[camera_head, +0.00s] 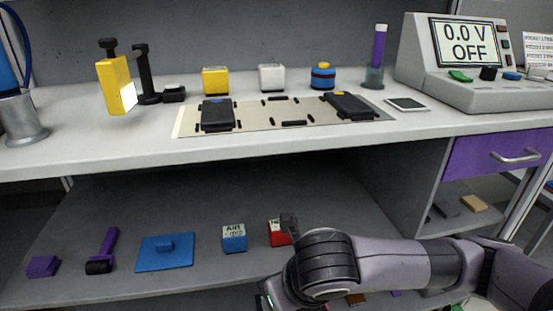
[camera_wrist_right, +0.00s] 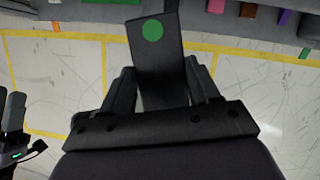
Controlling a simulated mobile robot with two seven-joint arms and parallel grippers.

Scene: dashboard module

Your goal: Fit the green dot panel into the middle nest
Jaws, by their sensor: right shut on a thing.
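The green dot panel (camera_wrist_right: 155,65) is a dark slab with a green dot near its far end. My right gripper (camera_wrist_right: 160,85) is shut on it in the right wrist view, above the floor. In the head view my right arm reaches in from the right, low in front of the shelf; its fingertips and the panel are not clear there. The middle nest (camera_head: 288,110) is an empty spot with short black rails on the beige plate (camera_head: 258,125), between two dark panels. What looks like my left gripper (camera_wrist_right: 10,115) shows partly at the left edge of the wrist view; its opening is unclear.
A blue-dot panel (camera_head: 217,114) sits at the plate's left and a yellow-dot panel (camera_head: 350,106) at its right. Yellow, white and blue blocks stand behind the plate. A meter (camera_head: 470,60) stands at the right. The lower shelf (camera_head: 200,210) holds several small items.

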